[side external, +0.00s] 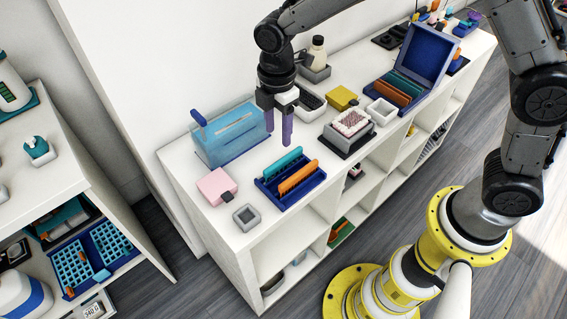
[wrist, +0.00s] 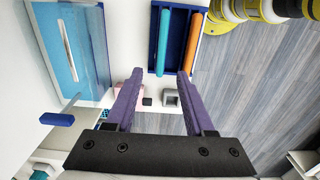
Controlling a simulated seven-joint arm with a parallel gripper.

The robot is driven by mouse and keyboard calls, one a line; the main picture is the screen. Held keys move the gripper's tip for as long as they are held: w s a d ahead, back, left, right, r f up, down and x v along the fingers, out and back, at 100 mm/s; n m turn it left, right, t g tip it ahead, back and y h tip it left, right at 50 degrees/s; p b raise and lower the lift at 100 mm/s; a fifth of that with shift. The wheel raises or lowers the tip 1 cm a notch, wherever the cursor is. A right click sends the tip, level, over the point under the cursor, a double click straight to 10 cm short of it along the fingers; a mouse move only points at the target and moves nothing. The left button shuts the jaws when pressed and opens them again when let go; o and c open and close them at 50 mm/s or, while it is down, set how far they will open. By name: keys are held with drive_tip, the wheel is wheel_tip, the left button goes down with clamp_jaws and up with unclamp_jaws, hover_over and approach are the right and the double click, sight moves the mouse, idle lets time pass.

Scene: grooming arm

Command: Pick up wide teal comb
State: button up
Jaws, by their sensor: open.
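A teal comb (side external: 282,166) stands on edge in a dark blue tray (side external: 265,190) on the white shelf top, beside an orange comb (side external: 298,177). In the wrist view the teal comb (wrist: 163,42) is a long bar at the left of the tray and the orange comb (wrist: 192,38) is at its right. My gripper (side external: 279,136) is open and empty, with purple fingers pointing down, above the shelf and a little behind the tray. In the wrist view the fingers (wrist: 158,73) are spread, with the tray beyond their tips. Several more combs (side external: 402,88) stand in an open blue case.
A translucent blue box (side external: 229,137) stands close behind the tray. A pink box (side external: 216,186) and a small grey open box (side external: 246,217) lie to its left. A pink-topped block (side external: 351,124) on a dark base stands to the right. The shelf's front edge is near the tray.

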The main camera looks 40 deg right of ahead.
sight(282, 159)
wheel_tip(282, 159, down, 6)
drive_tip(key=shift+d+f, duration=0.1)
drive_tip(key=shift+s+d+f, duration=0.1)
drive_tip(key=shift+d+f, duration=0.1)
drive_tip(key=shift+f, duration=1.15)
drive_tip(key=shift+d+f, duration=0.15)
drive_tip(key=shift+f, duration=1.2)
clamp_jaws()
